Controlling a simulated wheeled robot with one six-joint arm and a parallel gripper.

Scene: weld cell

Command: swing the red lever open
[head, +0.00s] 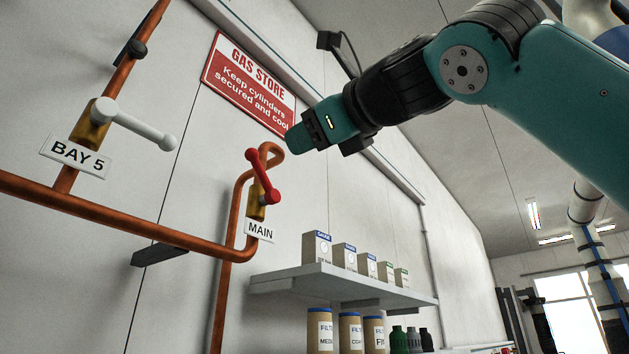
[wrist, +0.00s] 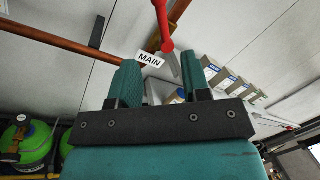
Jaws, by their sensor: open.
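The red lever (head: 262,174) sits on a brass valve body (head: 256,205) above the MAIN label (head: 259,230), on a copper pipe at the wall. It runs steeply, slanting down to the right, with a rounded end at each side. In the wrist view the red lever (wrist: 163,25) is at the top, beyond the fingers, with the MAIN label (wrist: 150,59) close by. My gripper (head: 293,138) is to the right of and above the lever in the head view, apart from it. In the wrist view my gripper (wrist: 160,82) has its fingers spread with nothing between them.
A white lever (head: 139,125) marked BAY 5 (head: 75,157) is on the left. Copper pipe (head: 110,217) runs along the wall. A shelf (head: 340,285) with several boxes stands below right. A red GAS STORE sign (head: 248,84) hangs behind. Green cylinders (wrist: 27,143) show lower left in the wrist view.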

